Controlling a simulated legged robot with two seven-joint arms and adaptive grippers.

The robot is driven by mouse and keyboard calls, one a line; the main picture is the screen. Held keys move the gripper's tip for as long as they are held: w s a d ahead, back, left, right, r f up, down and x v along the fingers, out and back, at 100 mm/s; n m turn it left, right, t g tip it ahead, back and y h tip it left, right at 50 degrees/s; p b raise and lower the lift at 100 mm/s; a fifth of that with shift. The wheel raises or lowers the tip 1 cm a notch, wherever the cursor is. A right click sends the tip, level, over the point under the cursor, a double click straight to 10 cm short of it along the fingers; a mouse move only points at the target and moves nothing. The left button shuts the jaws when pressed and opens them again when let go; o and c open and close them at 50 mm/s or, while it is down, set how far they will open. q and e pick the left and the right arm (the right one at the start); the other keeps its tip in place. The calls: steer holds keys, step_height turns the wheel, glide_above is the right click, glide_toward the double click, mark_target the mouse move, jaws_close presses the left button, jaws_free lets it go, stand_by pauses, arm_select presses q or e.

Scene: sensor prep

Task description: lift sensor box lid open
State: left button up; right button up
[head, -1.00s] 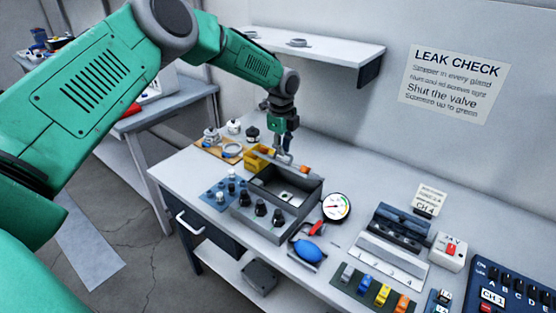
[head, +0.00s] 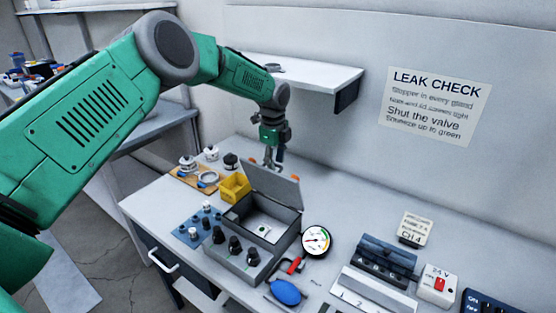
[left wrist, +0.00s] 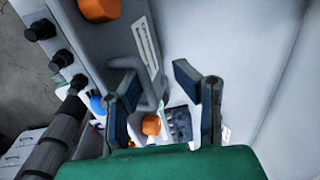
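The grey sensor box (head: 240,222) stands on the bench with its inside showing. Its lid (head: 270,186) stands raised along the back edge, with an orange part at its upper right corner. Several dark stoppers (head: 234,244) line the front of the box. My left gripper (head: 270,162) is just behind the lid's upper edge, which partly hides its fingertips. In the left wrist view its fingers (left wrist: 163,100) are spread apart, with a grey bent bar near the left finger. I cannot tell whether they touch the lid. My right gripper is not in view.
A round gauge (head: 316,240) and a blue bulb (head: 288,292) are right of the box. A yellow bin (head: 234,187) and a blue stopper tray (head: 192,231) are left. A wall shelf (head: 310,80) hangs behind. Bare bench lies right of the lid.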

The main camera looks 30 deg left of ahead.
arm_select(q)
step_height(320, 180, up, 12)
steer(key=shift+s+a, duration=0.25)
steer(key=shift+s, duration=0.1)
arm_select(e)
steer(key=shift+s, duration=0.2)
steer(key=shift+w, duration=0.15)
arm_select(q)
steer(key=shift+f, duration=0.1)
